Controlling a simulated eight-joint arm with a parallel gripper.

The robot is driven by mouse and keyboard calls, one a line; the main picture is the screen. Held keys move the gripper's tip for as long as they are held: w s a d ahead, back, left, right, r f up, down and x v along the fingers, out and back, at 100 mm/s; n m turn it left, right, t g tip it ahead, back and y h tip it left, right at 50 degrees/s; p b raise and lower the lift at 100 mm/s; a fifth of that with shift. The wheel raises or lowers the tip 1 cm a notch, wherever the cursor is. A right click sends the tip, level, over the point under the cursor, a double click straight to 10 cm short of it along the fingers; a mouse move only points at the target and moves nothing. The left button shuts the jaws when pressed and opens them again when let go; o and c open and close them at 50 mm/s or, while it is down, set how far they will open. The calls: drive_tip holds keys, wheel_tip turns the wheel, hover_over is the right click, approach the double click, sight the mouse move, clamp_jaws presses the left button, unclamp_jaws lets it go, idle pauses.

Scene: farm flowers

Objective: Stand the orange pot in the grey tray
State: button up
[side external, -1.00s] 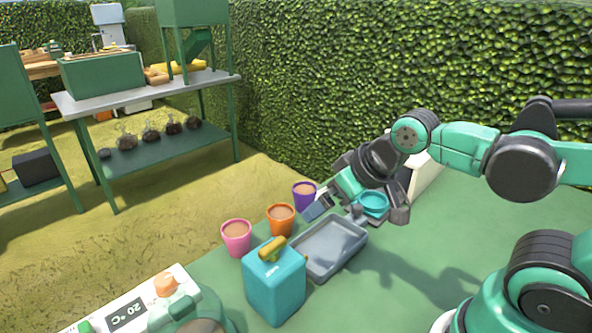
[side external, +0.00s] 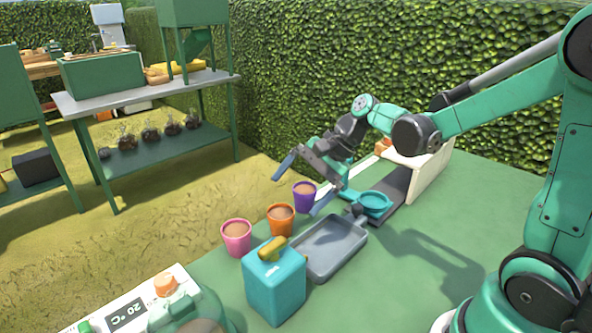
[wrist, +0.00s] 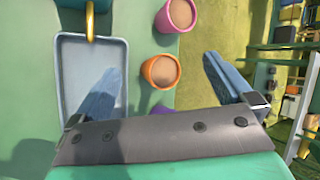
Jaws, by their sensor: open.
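The orange pot (side external: 280,219), filled with brown soil, stands upright on the green table between the pink pot (side external: 236,237) and the purple pot (side external: 303,197). The empty grey tray (side external: 331,265) lies flat to its right. My gripper (side external: 303,184) is open and empty, with its blue fingers spread around the purple pot in the side view, apparently above it. In the wrist view the orange pot (wrist: 160,72) shows between the two fingers, and the grey tray (wrist: 68,115) is to the left. There the purple pot is mostly hidden behind my gripper.
A teal scale-like dish (side external: 374,204) stands behind the tray. A white-sided box (side external: 425,168) is at the back. Free green table lies right of the tray.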

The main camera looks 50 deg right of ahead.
sight(270, 217)
drive_tip(key=w+d+f+m+y, duration=0.1)
drive_tip(key=m+y, duration=0.1)
drive_tip(key=w+d+f+m+y, duration=0.1)
drive_tip(key=d+f+m, duration=0.1)
drive_tip(key=m, duration=0.1)
drive_tip(key=d+f+m+t+y, duration=0.1)
drive_tip(key=d+f+m+y, duration=0.1)
drive_tip(key=m, duration=0.1)
drive_tip(key=shift+w+y, duration=0.3)
drive_tip(key=shift+w, duration=0.1)
drive_tip(key=shift+d+f+m, duration=0.15)
drive_tip(key=shift+f+m, duration=0.25)
drive_tip(key=shift+m, duration=0.2)
drive_tip(key=shift+y, duration=0.3)
drive_tip(key=shift+x, duration=2.75)
drive_tip(key=c, duration=1.4)
drive_tip(key=shift+r, duration=0.1)
